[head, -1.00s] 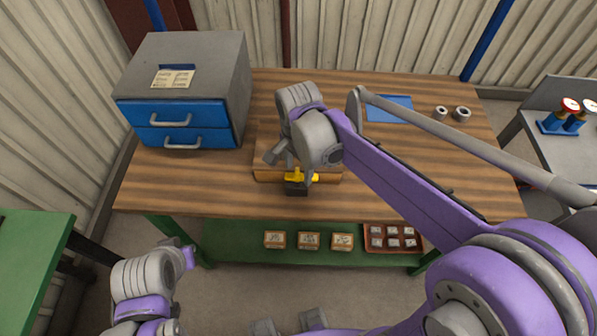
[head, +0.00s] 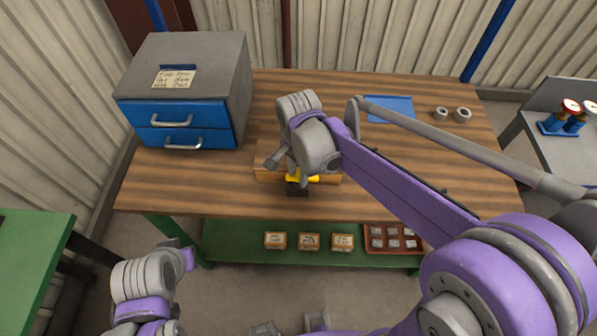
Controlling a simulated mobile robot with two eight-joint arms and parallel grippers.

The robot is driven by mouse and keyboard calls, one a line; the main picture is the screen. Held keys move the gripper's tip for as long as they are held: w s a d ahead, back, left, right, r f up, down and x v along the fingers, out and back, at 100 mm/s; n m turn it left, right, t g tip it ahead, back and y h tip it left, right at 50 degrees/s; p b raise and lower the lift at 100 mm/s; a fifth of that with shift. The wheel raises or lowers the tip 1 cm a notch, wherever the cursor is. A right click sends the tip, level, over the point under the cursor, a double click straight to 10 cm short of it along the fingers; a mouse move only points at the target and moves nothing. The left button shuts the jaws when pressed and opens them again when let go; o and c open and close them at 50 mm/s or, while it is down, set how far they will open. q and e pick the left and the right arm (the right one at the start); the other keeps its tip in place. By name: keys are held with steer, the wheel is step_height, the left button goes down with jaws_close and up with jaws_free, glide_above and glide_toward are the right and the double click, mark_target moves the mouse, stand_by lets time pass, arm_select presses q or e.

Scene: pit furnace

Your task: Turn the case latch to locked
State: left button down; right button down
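The case (head: 264,172) is a low wooden box near the front middle of the workbench. Its yellow latch handle (head: 314,178) shows at the case's front, above a small black block (head: 297,190). My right gripper (head: 290,170) reaches down over the case front, at the latch. Its fingers cover part of the yellow handle. Whether they are closed on it cannot be told from this angle. My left arm's end (head: 178,252) is low at the left, away from the case; its fingers are not clear.
A grey cabinet with blue drawers (head: 185,125) stands at the bench's back left. A blue mat (head: 388,108) and two grey rings (head: 461,115) lie at the back right. Small boxes (head: 309,241) and a red tray (head: 370,250) sit on the green lower shelf. The bench's front left is clear.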

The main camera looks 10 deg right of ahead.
steer(key=shift+d+n, duration=0.2)
steer(key=shift+n, duration=0.2)
steer(key=n, duration=0.3)
steer(key=shift+w+d+n+b, duration=0.1)
steer(key=shift+n+b, duration=0.2)
steer(key=shift+b, duration=0.1)
steer(key=n, duration=0.4)
steer(key=shift+w+d+r+n, duration=0.1)
steer(key=shift+w+n, duration=0.05)
steer(key=shift+n, duration=0.15)
steer(key=n+b, duration=0.1)
steer(key=n, duration=0.3)
steer(key=shift+w+n, duration=0.1)
steer(key=shift+n, duration=0.2)
steer(key=shift+w+n, duration=0.1)
steer(key=shift+n, duration=2)
